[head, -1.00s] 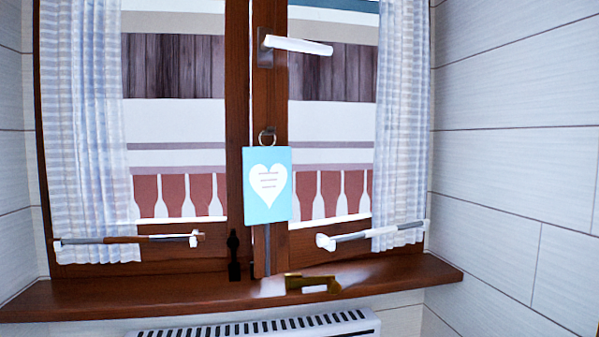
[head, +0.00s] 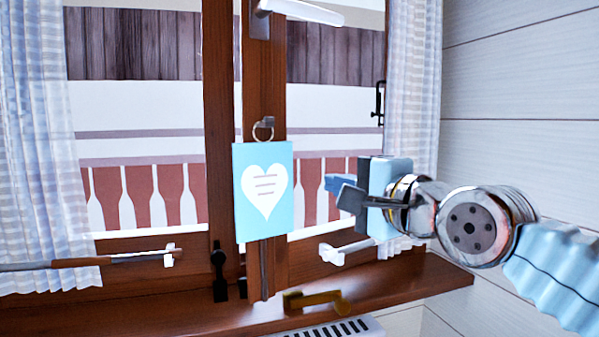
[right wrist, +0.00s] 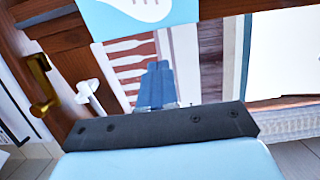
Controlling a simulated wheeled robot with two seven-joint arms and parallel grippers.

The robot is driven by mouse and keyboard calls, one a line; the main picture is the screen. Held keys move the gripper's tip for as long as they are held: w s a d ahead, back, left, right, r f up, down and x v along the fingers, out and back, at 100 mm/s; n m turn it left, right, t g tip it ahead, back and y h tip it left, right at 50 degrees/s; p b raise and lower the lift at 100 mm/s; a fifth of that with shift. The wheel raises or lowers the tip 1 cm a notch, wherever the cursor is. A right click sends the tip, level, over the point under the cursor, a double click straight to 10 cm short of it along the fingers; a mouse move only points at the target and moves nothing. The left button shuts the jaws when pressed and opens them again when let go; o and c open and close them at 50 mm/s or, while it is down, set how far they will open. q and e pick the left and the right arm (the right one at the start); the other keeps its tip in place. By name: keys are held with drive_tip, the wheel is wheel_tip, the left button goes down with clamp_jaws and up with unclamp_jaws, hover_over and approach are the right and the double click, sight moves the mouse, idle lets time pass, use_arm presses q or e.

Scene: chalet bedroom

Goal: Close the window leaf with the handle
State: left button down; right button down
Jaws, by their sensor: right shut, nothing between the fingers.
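The window leaf (head: 264,95) has a brown wooden frame and stands at the centre of the head view. Its white lever handle (head: 302,12) is at the top edge, pointing right. A light-blue card with a white heart (head: 264,195) hangs by a ring on the leaf's upright. My right gripper (head: 333,187) is right of the card, below the handle and apart from it, in front of the right pane area. In the right wrist view its blue fingers (right wrist: 157,82) are together and empty. The handle is not seen there. My left gripper is out of view.
A brown sill (head: 400,288) runs below, with a brass-coloured piece (head: 312,300) near it. Curtains (head: 412,100) hang left and right. A pale plank wall (head: 520,90) bounds the right.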

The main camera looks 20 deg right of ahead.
drive_tip(key=p+x, duration=0.1)
drive_tip(key=x, duration=0.9)
drive_tip(key=shift+w+p, duration=0.15)
drive_tip(key=shift+p, duration=0.15)
drive_tip(key=b+x, duration=0.2)
drive_tip(key=x, duration=0.5)
drive_tip(key=shift+w+d, duration=0.2)
